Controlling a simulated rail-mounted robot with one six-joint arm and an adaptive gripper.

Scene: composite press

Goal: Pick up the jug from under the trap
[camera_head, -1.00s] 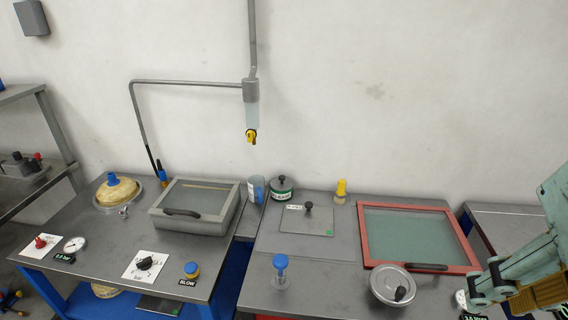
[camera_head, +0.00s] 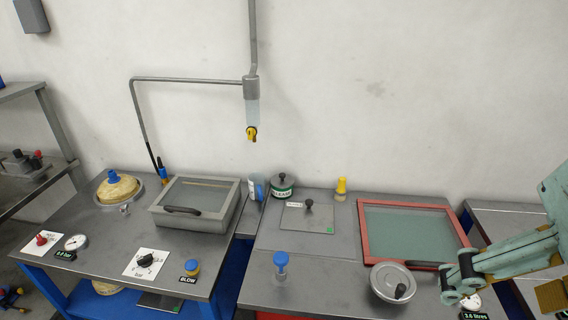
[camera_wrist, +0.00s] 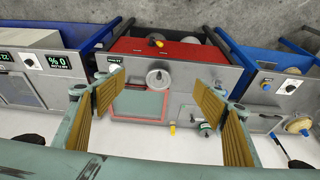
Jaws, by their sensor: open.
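The jug (camera_head: 257,187) is a small clear bluish vessel with a white label. In the head view it stands upright in the gap between the two benches, beside the green-labelled pot. The trap (camera_head: 252,112) is a clear cylinder with a yellow valve, hanging on pipes from the wall above the jug. My gripper (camera_wrist: 160,105) is open and empty in the wrist view, its tan-padded fingers spread wide. In the head view my teal arm is at the lower right, far from the jug. I cannot make out the jug clearly in the wrist view.
The green-labelled pot (camera_head: 281,187) stands close right of the jug, and the grey lidded box (camera_head: 197,205) is to its left. The red-framed glass panel (camera_head: 363,232), handwheel (camera_head: 390,283) and blue-topped knob (camera_head: 281,262) are on the right bench.

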